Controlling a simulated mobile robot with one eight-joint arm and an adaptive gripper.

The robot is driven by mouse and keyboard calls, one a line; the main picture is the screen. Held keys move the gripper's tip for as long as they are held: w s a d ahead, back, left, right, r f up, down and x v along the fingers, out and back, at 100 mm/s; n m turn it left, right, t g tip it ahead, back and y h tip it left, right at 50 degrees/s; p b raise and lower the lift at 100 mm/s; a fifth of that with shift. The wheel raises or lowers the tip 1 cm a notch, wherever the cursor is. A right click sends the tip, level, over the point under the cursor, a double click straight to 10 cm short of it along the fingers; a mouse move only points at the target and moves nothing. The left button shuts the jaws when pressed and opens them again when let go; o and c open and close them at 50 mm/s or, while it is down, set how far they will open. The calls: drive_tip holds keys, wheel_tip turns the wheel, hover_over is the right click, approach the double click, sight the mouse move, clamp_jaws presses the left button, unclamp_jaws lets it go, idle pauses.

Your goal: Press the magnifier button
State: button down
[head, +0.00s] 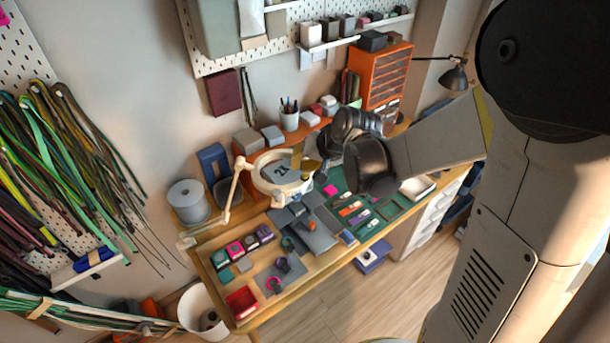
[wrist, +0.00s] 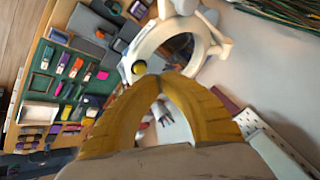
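The magnifier shows in the head view as a white ring lamp (head: 262,187) on a jointed arm (head: 236,190) over the back of the desk. In the wrist view its white ring (wrist: 214,48) fills the upper middle, around a dark lens. A small round yellow part, seemingly the button (wrist: 139,67), sits on the ring's near-left rim. My gripper (head: 297,164) is beside the ring in the head view. In the wrist view my gripper's yellow fingers (wrist: 163,77) meet at their tips, with nothing visible between them. The tips overlap the ring's near edge; I cannot tell whether they touch it.
A green mat (wrist: 67,88) with small tools lies on the desk. A pen cup (head: 290,121) and orange drawer unit (head: 386,75) stand behind. A grey spool (head: 188,201) stands left of the lamp, and a red tray (head: 241,301) lies at the front corner.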

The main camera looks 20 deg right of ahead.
drive_tip(key=shift+f, duration=0.15)
idle(0.7)
drive_tip(key=shift+f+b, duration=0.25)
drive_tip(key=shift+b, duration=0.25)
drive_tip(key=shift+f+b, duration=0.4)
idle(0.3)
idle(0.4)
drive_tip(key=shift+r+p, duration=0.55)
drive_tip(key=shift+r, duration=0.25)
drive_tip(key=shift+r, duration=0.15)
wheel_tip(320, 180, up, 5)
drive_tip(key=p, duration=0.3)
drive_tip(key=shift+p, duration=0.3)
